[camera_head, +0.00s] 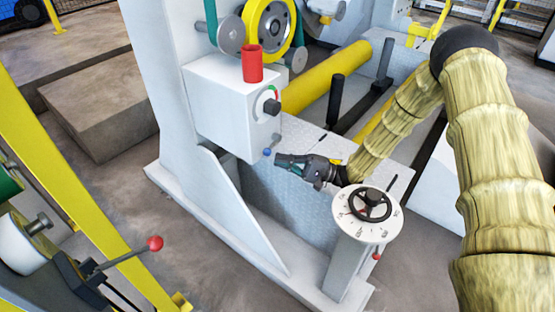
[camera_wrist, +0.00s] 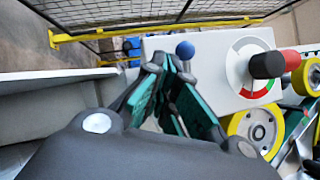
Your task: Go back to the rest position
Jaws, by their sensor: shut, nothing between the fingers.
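My gripper (camera_head: 278,160) is shut and empty in the head view, at the end of my arm, which reaches in from the right. Its fingertips are close to a small blue ball knob (camera_head: 267,152) on the lower part of a white control box (camera_head: 222,105). In the wrist view my gripper's fingers (camera_wrist: 170,60) come together, with the blue knob (camera_wrist: 185,50) just beyond their tips. I cannot tell whether they touch it.
A red cylinder (camera_head: 252,63) stands on the box. A round white dial with a black handwheel (camera_head: 367,205) stands on a post below my arm. A yellow roller (camera_head: 325,77) lies behind. A red-knobbed lever (camera_head: 154,243) is at lower left. Open floor (camera_head: 150,200) lies left of the machine.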

